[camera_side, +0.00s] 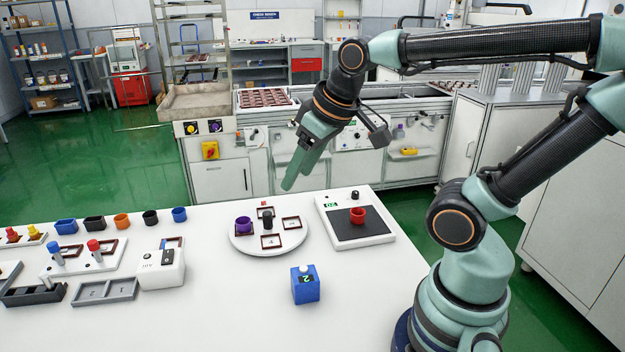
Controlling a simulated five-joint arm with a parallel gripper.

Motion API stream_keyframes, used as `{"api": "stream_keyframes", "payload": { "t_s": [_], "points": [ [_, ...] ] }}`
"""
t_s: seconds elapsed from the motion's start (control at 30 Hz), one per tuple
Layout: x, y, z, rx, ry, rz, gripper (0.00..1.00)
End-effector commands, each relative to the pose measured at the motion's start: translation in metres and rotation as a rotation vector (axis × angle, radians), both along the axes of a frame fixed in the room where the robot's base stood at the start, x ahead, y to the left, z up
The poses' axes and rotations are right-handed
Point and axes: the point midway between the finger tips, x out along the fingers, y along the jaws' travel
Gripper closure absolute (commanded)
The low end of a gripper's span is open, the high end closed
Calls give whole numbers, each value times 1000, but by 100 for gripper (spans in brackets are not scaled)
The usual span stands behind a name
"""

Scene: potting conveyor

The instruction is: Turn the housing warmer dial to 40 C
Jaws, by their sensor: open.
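The housing warmer (362,240) is a white box with a black plate at the right end of the white table. A small black dial (355,195) sits at its far edge, beside a small green display (331,204) whose figures I cannot read surely. A red ring-shaped housing (357,215) rests on the black plate. My gripper (290,185) points down and to the left, above the table's far edge and left of the warmer. It is apart from the dial and holds nothing that I can see. The dial's pointer is too small to read.
A round white turntable (252,240) with a purple ring (243,224) stands left of the warmer. Several coloured cups and a white device (162,268) are further left.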

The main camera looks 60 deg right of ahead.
Motion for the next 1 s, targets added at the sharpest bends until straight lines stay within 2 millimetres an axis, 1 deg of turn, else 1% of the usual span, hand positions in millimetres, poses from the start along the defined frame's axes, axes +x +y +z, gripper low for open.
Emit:
{"api": "stream_keyframes", "payload": {
  "t_s": [0.17,0.27,0.37,0.47,0.5,0.57,0.63,0.8,0.9,1.0],
  "points": [
    [29,-44,7,-34,86,-36,41],
    [45,-75,7,-48,136,-51,41],
    [58,-108,3,-55,186,-63,41],
    [69,-144,-5,-55,235,-75,41],
    [72,-159,-9,-54,255,-80,41],
    [75,-182,-16,-49,285,-85,41],
    [77,-209,-27,-41,318,-91,41],
    [72,-275,-59,-9,391,-103,41],
    [64,-308,-78,11,424,-105,41],
    [55,-331,-93,30,446,-107,41]
  ]
}}
